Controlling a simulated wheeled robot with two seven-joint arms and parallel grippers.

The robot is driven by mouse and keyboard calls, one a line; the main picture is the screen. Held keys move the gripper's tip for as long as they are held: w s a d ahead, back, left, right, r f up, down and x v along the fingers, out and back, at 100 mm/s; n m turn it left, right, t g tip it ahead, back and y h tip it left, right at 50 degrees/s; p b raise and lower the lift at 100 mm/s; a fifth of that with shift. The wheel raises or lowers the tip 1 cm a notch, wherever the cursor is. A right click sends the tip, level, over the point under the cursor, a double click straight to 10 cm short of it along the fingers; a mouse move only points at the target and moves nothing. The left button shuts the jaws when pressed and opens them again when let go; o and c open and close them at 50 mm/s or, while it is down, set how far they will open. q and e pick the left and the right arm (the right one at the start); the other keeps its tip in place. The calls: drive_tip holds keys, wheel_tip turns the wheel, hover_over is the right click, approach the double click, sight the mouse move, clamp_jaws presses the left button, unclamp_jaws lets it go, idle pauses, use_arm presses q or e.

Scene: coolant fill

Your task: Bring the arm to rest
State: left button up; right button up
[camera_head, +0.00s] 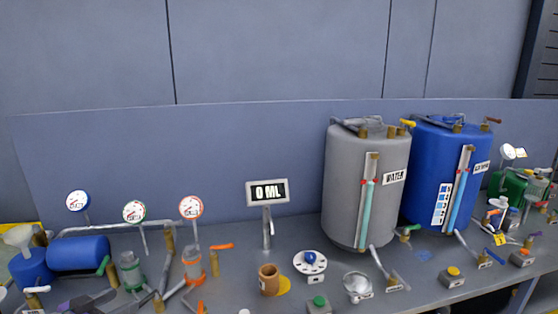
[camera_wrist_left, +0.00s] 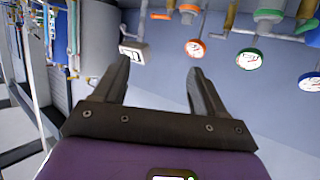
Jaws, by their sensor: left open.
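My left gripper (camera_head: 98,299) shows at the bottom left edge of the head view, low in front of the bench fittings. Its two dark fingers (camera_wrist_left: 159,70) stand apart in the left wrist view, with nothing between them. Beyond the fingers, the wrist view shows the ML display (camera_wrist_left: 134,52) and the round gauges, tilted and partly upside down. My right gripper is not in view.
The bench (camera_head: 225,285) carries a blue cylinder (camera_head: 78,254), several gauges, valves and pipes near my left gripper. A brown cup (camera_head: 268,279), a grey WATER tank (camera_head: 350,190) and a blue tank (camera_head: 425,150) stand farther right. A wall panel (camera_head: 200,150) closes the back.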

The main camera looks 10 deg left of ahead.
use_arm(q)
drive_tip(key=s+d+f+n+g, duration=0.15)
drive_tip(key=d+f+g, duration=0.35)
drive_tip(key=f, duration=0.9)
drive_tip(key=d+f+n+g, duration=0.35)
drive_tip(key=d+f, duration=0.45)
drive_tip(key=f, duration=0.6)
drive_tip(key=s+d+f+g, duration=0.2)
drive_tip(key=s+d+f, duration=0.5)
drive_tip(key=d+f, duration=0.1)
drive_tip(key=s+d+f+n+g+b, duration=0.1)
drive_tip(key=s+d+f+g, duration=0.1)
drive_tip(key=s+d+f, duration=0.6)
drive_tip(key=d+f, duration=0.1)
drive_tip(key=d, duration=0.2)
drive_tip(key=shift+d, duration=0.3)
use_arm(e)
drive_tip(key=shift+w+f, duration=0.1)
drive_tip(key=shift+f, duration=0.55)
